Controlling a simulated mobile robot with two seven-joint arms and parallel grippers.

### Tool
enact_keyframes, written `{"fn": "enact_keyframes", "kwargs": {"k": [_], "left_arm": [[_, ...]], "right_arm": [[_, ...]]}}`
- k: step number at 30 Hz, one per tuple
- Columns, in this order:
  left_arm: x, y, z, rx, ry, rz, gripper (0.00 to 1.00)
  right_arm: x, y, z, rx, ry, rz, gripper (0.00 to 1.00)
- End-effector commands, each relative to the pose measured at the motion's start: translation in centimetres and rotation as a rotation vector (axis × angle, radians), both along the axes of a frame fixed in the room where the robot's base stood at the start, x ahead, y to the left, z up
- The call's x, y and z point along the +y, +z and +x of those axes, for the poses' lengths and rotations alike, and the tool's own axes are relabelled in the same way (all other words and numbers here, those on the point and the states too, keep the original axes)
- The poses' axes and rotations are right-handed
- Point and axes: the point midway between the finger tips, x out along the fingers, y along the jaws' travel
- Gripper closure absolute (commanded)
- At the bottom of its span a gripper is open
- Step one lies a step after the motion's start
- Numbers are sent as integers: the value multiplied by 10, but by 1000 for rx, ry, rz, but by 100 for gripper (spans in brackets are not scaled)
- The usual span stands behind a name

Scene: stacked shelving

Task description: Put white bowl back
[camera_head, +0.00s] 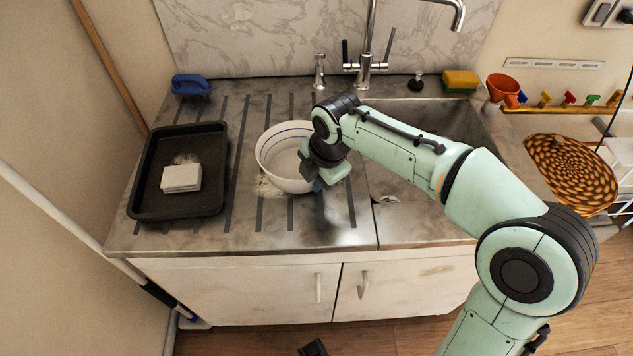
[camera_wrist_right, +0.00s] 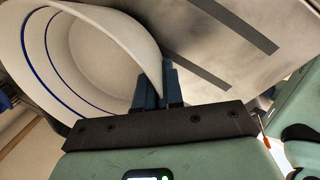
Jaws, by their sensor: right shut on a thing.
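The white bowl (camera_head: 280,152) stands on the ribbed drainboard left of the sink. Its blue inner lines show in the right wrist view (camera_wrist_right: 85,60). My right gripper (camera_head: 318,184) is at the bowl's right side, shut on its wall. In the right wrist view the dark blue fingers (camera_wrist_right: 157,85) pinch the rim, one on each side. The bowl looks upright, and I cannot tell whether its base touches the drainboard. A dark piece at the bottom edge of the head view may be part of my left gripper (camera_head: 313,348); its jaws do not show.
A black tray (camera_head: 150,207) with a white block (camera_head: 181,178) lies left of the bowl. A blue item (camera_head: 191,85) sits behind. The faucet (camera_head: 365,65) and sink basin (camera_head: 440,122) are right. The drainboard's front strip is clear. A yellow sponge (camera_head: 460,80) is at the back.

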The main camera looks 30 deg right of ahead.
Motion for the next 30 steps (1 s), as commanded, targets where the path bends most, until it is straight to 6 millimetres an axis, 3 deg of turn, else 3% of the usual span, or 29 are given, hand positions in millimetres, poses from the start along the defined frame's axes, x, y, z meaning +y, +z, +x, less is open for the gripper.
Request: {"fn": "enact_keyframes", "kwargs": {"k": [13, 16, 25, 30], "left_arm": [[0, -3, 1, -3, 0, 0, 57], [0, -2, 1, -4, 0, 0, 57], [0, -2, 1, -3, 0, 0, 57], [0, 3, -1, 2, -1, -1, 57]], "right_arm": [[0, -9, 0, -2, 0, 0, 100], [0, -9, 0, -1, 0, 0, 67], [0, -7, 0, -1, 0, 0, 67], [0, 9, -3, -5, 0, -1, 67]]}}
